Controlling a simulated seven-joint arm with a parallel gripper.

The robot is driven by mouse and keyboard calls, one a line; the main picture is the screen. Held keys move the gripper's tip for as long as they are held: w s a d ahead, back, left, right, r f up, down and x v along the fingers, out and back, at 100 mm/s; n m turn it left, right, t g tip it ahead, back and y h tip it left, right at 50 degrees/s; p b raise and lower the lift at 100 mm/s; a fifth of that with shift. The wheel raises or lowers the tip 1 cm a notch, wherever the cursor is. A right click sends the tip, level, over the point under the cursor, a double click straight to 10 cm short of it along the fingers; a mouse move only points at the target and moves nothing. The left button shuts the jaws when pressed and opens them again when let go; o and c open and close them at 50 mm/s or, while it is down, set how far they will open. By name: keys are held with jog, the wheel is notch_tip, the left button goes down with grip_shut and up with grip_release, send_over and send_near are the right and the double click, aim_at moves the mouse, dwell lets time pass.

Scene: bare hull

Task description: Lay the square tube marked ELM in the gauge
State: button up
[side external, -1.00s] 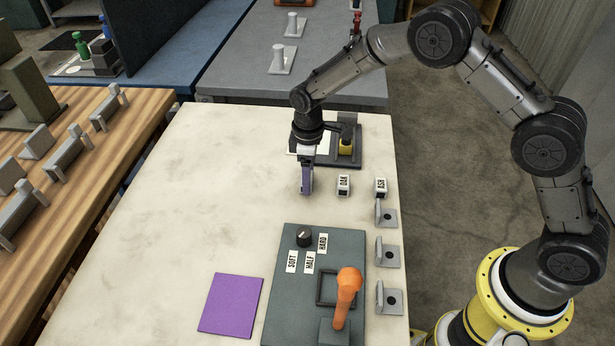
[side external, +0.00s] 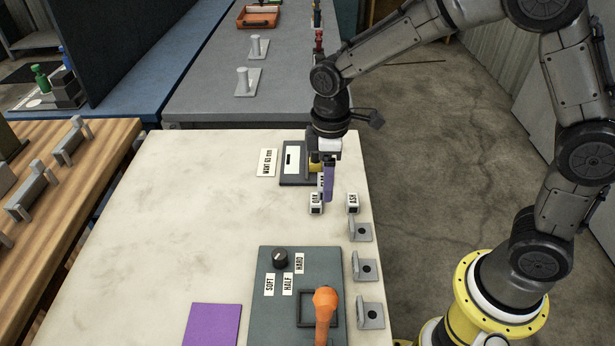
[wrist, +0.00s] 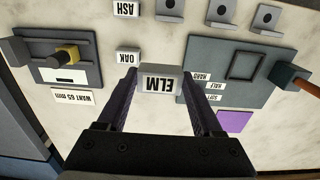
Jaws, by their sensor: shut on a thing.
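My gripper (wrist: 160,92) is shut on the square tube marked ELM (wrist: 160,83), a light grey block with its label facing the wrist camera. In the side view my gripper (side external: 327,190) is above the table, near the tubes marked OAK and ASH; the held tube is mostly hidden there by a purple finger. The gauge (side external: 291,179) is a dark plate with a white strip and a yellow-and-black part, just beyond my gripper. It shows at the left of the wrist view (wrist: 85,75), apart from the held tube.
The OAK tube (side external: 316,204) and ASH tube (side external: 352,203) stand near my gripper. A card reading WANT 65 mm (wrist: 72,97) lies beside the gauge. Several grey brackets line the right edge. A grey-green panel (side external: 270,310) has a dial and orange lever. The left tabletop is clear.

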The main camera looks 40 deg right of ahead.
jog(key=shift+s+d+r, duration=0.15)
jog(key=shift+s+r, duration=0.15)
jog(key=shift+s, duration=0.35)
jog(key=w+r+n, duration=0.2)
jog(key=w+r, duration=0.2)
jog(key=w, duration=0.3)
jog(key=m, duration=0.2)
send_over(306, 156)
jog(key=s+d, duration=0.1)
notch_tip(306, 156, down, 4)
jog(key=shift+s+d+f, duration=0.1)
jog(key=shift+d+f, duration=0.25)
jog(key=shift+f, duration=1.55)
jog(key=shift+d+f, duration=0.3)
jog(key=shift+f, duration=1.65)
jog(key=shift+s+d+f, duration=0.1)
jog(key=shift+d+f, duration=0.25)
jog(key=shift+f, duration=1.55)
jog(key=shift+f, duration=0.15)
